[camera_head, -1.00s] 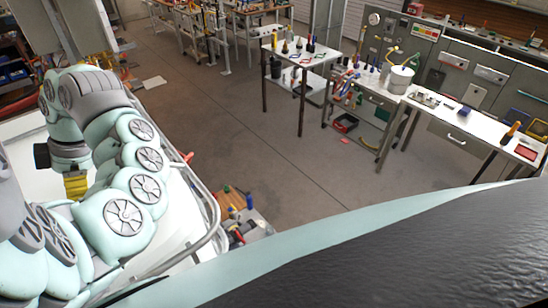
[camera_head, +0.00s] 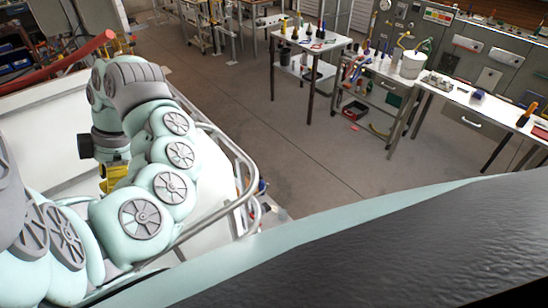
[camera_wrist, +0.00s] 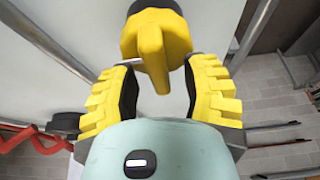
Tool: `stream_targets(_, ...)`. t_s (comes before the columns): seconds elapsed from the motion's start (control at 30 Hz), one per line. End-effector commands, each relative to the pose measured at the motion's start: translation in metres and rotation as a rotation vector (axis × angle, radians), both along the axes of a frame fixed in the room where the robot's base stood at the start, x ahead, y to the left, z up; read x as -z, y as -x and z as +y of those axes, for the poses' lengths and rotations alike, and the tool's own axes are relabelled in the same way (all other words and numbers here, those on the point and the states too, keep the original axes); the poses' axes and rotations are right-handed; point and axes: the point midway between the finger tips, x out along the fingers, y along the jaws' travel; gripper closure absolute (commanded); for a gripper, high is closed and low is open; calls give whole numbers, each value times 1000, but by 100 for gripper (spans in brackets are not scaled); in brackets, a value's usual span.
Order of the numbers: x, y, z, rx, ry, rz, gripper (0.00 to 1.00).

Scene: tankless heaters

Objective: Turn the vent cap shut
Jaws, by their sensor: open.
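The vent cap (camera_wrist: 156,42) appears in the wrist view as a yellow round piece with a narrow yellow handle. It has a dark end at the top and sits against a pale surface. My gripper (camera_wrist: 165,85) has two yellow, ribbed fingers with dark inner pads. The fingers are spread, with the tip of the cap's handle between them and visible space on either side. In the head view my gripper (camera_head: 114,174) is a small yellow part below my arm, largely hidden. I cannot make out the cap there.
A metal rail (camera_head: 244,170) runs beside my arm. A red pipe (camera_head: 75,56) lies at upper left, and a red coiled hose (camera_wrist: 32,137) shows in the wrist view. A small table (camera_head: 318,42) and a workbench (camera_head: 470,104) stand beyond open floor (camera_head: 290,145).

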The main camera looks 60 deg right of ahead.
Motion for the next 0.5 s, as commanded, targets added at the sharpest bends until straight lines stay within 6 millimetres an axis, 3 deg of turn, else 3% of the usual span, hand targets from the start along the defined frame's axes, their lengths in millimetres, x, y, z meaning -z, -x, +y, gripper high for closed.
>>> stream_targets(0.2, -1, 1, -1, 4, 0, 0, 52)
stream_targets(0.5, -1, 0, -1, 3, 0, 0, 83)
